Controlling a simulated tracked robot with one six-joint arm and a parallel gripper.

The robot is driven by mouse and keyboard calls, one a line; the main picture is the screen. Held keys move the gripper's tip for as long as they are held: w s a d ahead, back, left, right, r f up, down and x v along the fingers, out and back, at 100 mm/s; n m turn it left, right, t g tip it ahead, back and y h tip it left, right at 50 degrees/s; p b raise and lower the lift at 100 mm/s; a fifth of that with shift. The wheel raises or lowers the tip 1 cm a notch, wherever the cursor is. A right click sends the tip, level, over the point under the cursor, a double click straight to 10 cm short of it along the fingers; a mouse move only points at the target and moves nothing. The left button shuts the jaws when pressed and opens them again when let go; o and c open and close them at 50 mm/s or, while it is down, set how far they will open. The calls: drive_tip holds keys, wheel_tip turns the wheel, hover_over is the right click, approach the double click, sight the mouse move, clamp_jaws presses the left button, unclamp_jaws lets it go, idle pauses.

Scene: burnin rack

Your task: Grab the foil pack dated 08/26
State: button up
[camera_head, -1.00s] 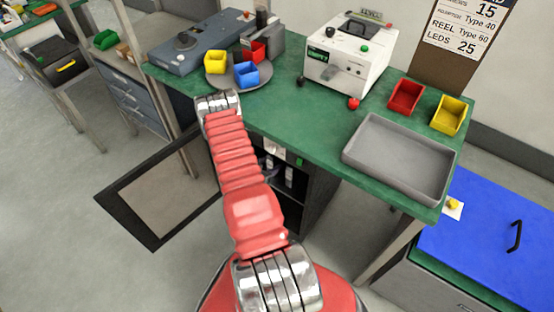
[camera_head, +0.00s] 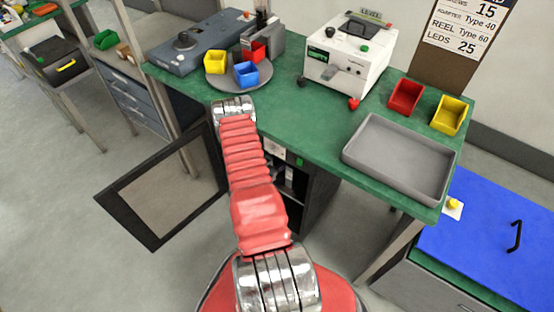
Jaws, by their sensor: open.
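No foil pack can be made out, and no 08/26 date is readable. Under the green bench a dark cabinet (camera_head: 318,190) stands with its glass-panelled door (camera_head: 157,205) swung open to the left. A few small pale and grey items (camera_head: 289,176) show inside it, too small to identify. My red arm crosses in front of the cabinet and hides part of its opening. My gripper is not in view; the arm's far visible end is a metal joint by the bench's front edge.
The green bench (camera_head: 310,118) holds a grey tray (camera_head: 400,158), a white machine (camera_head: 350,55), a round plate with yellow, blue and red bins, and more bins at right. A blue-lidded chest (camera_head: 490,235) stands at right. The floor at left is clear.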

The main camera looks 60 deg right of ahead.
clamp_jaws()
idle(0.6)
